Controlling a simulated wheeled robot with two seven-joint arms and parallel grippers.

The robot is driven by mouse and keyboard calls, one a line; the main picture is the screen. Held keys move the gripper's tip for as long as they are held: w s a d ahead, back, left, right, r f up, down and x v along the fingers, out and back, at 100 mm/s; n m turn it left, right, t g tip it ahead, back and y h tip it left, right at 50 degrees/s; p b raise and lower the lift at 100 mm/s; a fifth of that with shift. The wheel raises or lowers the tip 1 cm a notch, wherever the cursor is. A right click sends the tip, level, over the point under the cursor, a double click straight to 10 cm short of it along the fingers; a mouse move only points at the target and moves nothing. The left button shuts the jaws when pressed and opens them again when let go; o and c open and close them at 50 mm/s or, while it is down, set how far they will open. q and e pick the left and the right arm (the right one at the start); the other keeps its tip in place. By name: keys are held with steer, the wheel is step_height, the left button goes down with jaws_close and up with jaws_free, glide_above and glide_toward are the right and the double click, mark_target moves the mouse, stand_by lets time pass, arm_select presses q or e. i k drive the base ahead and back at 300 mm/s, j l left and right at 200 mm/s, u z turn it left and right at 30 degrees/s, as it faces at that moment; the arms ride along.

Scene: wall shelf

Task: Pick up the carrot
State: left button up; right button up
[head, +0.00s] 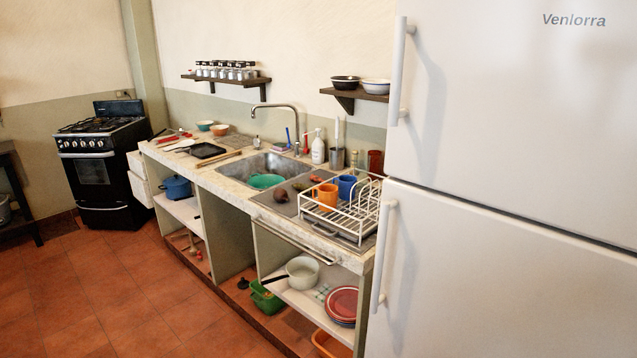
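No thing in the head view can be made out surely as a carrot. A small orange-red item (316,179) lies on the counter between the sink and the dish rack, too small to tell what it is. A dark reddish round item (281,195) and a small dark green item (300,186) lie near it on the drainboard. Neither of my grippers is in view.
A white fridge (500,120) stands close on the right. The tiled floor (130,290) in front is clear.

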mark_target(316, 178)
steer(key=i+j+z, duration=0.25)
steer(key=i+j, duration=1.05)
steer(key=i+j+z, duration=0.1)
steer(key=i+j, duration=0.5)
steer(key=i, duration=0.25)
steer(key=i+j+z, duration=0.1)
steer(key=i+j, duration=0.55)
steer(key=i, duration=0.15)
